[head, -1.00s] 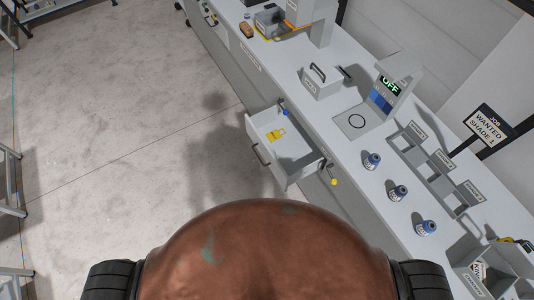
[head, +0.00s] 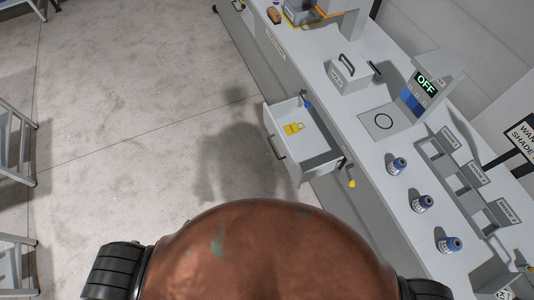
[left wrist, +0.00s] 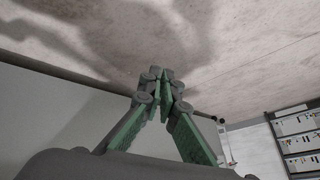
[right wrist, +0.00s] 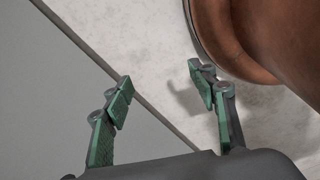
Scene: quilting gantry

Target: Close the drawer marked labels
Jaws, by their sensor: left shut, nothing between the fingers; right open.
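An open drawer (head: 322,160) sticks out from the front of the grey workbench in the head view, with a dark bar handle (head: 275,147) on its front. A yellow tag-like item (head: 294,128) and a small blue item (head: 307,104) are inside. I cannot read a label on its front from here. My left gripper (left wrist: 168,78) shows in the left wrist view, shut and empty above the floor. My right gripper (right wrist: 165,88) shows in the right wrist view, open and empty, beside my brown body. Neither gripper is in the head view, and neither touches the drawer.
A yellow-ended knob (head: 351,183) juts from the bench beside the drawer. Metal frames (head: 15,150) stand at left; the floor (head: 140,110) between is clear.

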